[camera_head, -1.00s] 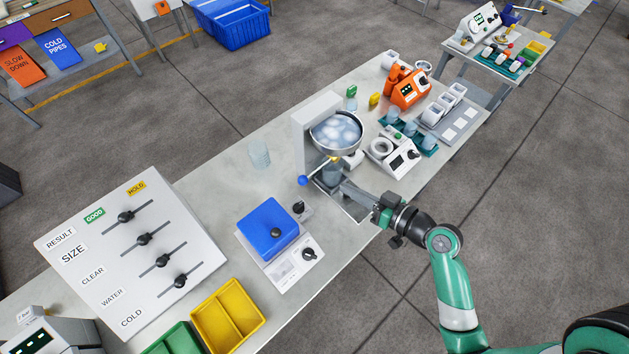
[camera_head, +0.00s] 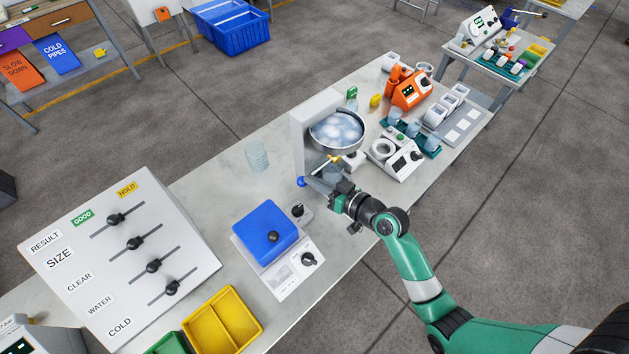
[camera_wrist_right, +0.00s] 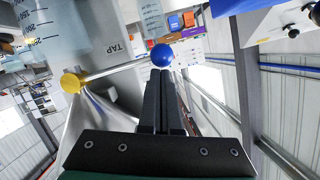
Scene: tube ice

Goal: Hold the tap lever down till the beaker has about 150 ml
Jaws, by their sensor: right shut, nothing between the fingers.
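The tap lever is a thin rod with a blue ball end (camera_head: 302,181) and a brass-yellow pivot (camera_head: 334,159). The ball also shows in the right wrist view (camera_wrist_right: 162,55). A clear beaker (camera_head: 333,174) stands under the tap, partly hidden by my right arm. Graduations show on a large beaker (camera_wrist_right: 50,35) at the upper left of the wrist view; its water level cannot be read. My right gripper (camera_head: 311,184) is shut and empty. Its fingertips (camera_wrist_right: 162,76) are right at the blue ball; whether they touch it is unclear. My left gripper is out of view.
A steel bowl of ice (camera_head: 337,131) sits above the beaker on a grey stand (camera_head: 299,145). Another clear beaker (camera_head: 257,156) stands on the table to the left.

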